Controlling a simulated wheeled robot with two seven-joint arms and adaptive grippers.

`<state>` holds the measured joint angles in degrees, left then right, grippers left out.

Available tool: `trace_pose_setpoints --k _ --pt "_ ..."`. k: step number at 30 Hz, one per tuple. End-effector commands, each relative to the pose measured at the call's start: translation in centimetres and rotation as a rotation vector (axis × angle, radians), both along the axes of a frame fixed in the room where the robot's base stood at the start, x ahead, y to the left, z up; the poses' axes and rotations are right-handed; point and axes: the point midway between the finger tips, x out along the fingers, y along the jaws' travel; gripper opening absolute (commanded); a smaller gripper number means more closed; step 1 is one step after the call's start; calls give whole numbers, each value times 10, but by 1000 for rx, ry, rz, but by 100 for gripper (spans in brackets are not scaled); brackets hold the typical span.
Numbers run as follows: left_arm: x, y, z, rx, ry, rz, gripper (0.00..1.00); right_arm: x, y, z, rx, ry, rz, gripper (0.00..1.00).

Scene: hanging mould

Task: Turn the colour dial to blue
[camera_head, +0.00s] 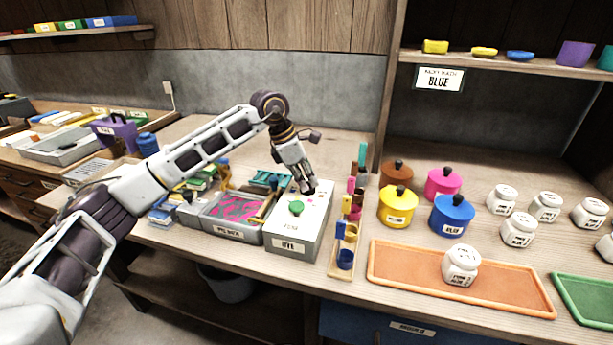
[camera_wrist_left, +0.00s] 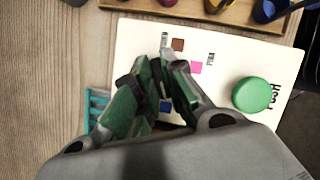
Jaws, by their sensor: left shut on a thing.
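The dye box (camera_head: 291,246) is a pale box with a light top, standing on the bench; its top also fills much of the left wrist view (camera_wrist_left: 140,32). The colour dial is hidden between my fingers. Around it on the top I see a brown mark (camera_wrist_left: 178,44), a pink mark (camera_wrist_left: 196,67) and a blue mark (camera_wrist_left: 165,106). My left gripper (camera_head: 308,187) points down at the back part of the box top, its fingers shut on the dial; it also shows in the left wrist view (camera_wrist_left: 163,75). Which mark the dial points at cannot be told. My right gripper is not in view.
A green push button (camera_head: 296,208) sits on the box top, near its front. A grey tray with pink contents (camera_head: 232,208) stands left of the box. A wooden rack (camera_head: 343,262) with small coloured pieces stands close on the right, with yellow and blue pots (camera_head: 452,216) beyond.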

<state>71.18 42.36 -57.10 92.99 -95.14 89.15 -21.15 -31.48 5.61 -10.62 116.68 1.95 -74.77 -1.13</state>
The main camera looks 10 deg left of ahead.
Motion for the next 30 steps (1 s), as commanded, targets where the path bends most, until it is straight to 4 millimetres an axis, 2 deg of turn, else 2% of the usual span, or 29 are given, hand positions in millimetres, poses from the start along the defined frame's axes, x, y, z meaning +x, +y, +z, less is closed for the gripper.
trace_pose_setpoints --k 6,12,28,29,30 --pt "1 1 1 1 1 -108 0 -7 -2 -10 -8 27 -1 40" --pt "1 1 1 1 1 -169 0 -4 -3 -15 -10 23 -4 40" --pt "1 1 0 2 -1 -194 0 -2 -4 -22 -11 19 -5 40" --pt "1 1 0 2 -1 -194 15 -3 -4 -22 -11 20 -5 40" --pt "1 1 0 2 -1 -194 20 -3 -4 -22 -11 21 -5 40"
